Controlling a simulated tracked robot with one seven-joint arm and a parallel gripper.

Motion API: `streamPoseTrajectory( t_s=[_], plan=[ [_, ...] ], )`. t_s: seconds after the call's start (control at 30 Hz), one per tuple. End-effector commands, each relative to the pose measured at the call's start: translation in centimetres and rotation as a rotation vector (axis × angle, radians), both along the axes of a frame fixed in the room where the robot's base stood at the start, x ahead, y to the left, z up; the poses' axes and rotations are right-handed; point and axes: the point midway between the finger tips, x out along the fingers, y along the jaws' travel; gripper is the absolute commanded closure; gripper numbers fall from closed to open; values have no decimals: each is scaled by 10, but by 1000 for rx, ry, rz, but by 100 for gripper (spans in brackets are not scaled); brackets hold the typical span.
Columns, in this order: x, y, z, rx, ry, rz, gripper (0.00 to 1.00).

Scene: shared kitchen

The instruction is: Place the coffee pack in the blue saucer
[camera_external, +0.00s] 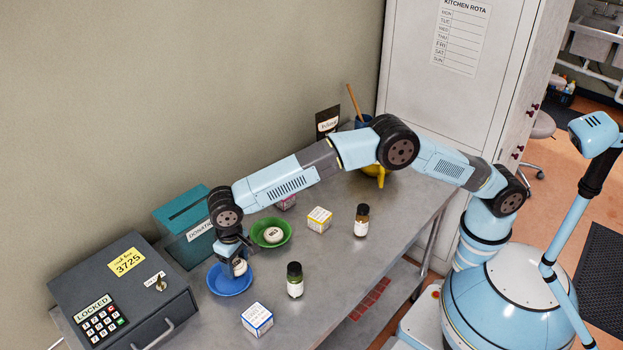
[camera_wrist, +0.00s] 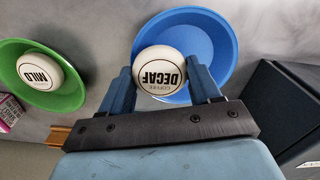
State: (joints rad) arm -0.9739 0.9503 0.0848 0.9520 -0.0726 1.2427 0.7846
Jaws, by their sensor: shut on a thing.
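My gripper (camera_external: 236,267) is shut on a round white coffee pack marked DECAF (camera_wrist: 160,72), with one finger on each side of it. The pack also shows between the fingers in the external view (camera_external: 240,269). The blue saucer (camera_external: 222,289) is directly under my gripper, beside the grey locked box. In the wrist view the pack overlaps the lower left part of the blue saucer (camera_wrist: 217,38). I cannot tell whether the pack touches the saucer. A second round pack, marked MILD (camera_wrist: 38,72), sits in a green saucer (camera_wrist: 12,52), which also shows in the external view (camera_external: 284,239).
The grey locked box (camera_external: 125,280) is close on the left, with a teal donation box (camera_external: 187,222) behind. A dark bottle (camera_external: 295,281) and a white-blue carton (camera_external: 257,319) stand right of the saucer. A yellow-labelled carton (camera_external: 319,219) and brown bottle (camera_external: 361,221) are farther right.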

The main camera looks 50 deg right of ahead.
Motion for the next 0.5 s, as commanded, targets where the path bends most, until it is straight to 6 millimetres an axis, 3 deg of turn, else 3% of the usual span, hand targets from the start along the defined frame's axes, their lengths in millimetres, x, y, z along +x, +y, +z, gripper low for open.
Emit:
streamPoseTrajectory(
  t_s=[0.1, 0.13, 0.4, 0.5],
  plan=[
    [0, 0, -1, 0, 0, 0, 66],
    [0, 0, -1, 0, 0, 0, 37],
    [0, 0, -1, 0, 0, 0, 12],
    [0, 0, -1, 0, 0, 0, 12]
  ],
)
